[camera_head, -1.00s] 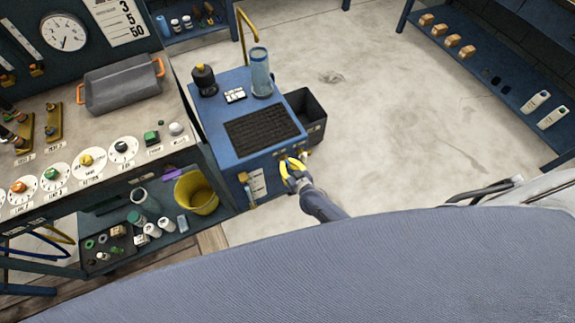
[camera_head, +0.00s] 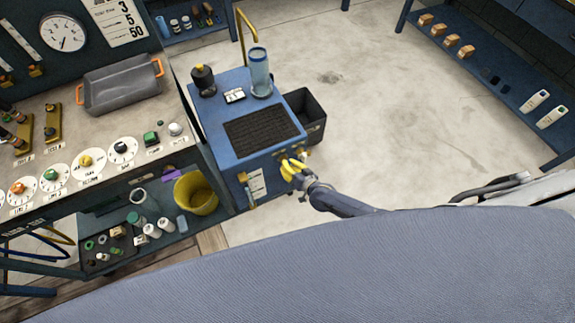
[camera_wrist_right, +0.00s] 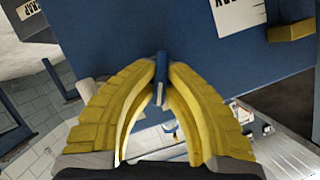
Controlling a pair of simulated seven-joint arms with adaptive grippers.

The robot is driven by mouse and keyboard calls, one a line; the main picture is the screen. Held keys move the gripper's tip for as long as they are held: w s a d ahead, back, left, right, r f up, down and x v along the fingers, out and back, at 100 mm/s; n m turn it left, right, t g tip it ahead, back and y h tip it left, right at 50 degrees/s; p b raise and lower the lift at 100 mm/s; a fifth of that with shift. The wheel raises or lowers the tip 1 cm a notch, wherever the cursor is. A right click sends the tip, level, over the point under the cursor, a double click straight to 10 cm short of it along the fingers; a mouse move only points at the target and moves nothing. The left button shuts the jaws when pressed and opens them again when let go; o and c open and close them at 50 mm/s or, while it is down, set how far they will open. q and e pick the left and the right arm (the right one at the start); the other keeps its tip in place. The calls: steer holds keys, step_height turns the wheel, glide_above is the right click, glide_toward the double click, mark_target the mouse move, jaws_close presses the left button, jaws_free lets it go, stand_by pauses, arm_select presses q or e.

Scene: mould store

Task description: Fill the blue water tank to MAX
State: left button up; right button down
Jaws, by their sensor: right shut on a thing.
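A blue cabinet (camera_head: 209,121) with a dark grille on top stands right of the workbench. A clear bluish cylinder (camera_head: 260,72) stands at its back right corner. I cannot tell which of these is the water tank, and no MAX mark is readable. My right gripper (camera_head: 288,167) is at the cabinet's front face, beside small brass fittings. In the right wrist view its yellow fingers (camera_wrist_right: 161,66) are shut on a small blue handle (camera_wrist_right: 161,79) in front of a blue panel. What the handle belongs to is hidden. My left gripper is not in view.
A black bin (camera_head: 310,125) stands against the cabinet's right side. A yellow bucket (camera_head: 197,193) sits on the bench's lower shelf. A yellow pipe (camera_head: 241,30) rises behind the cabinet. A blue shelf (camera_head: 490,75) stands at right. The floor between is clear.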

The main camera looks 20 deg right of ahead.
stand_by(0.3)
steer(key=c, duration=1.5)
jaws_free()
steer(key=shift+o, duration=0.2)
steer(key=v, duration=1.2)
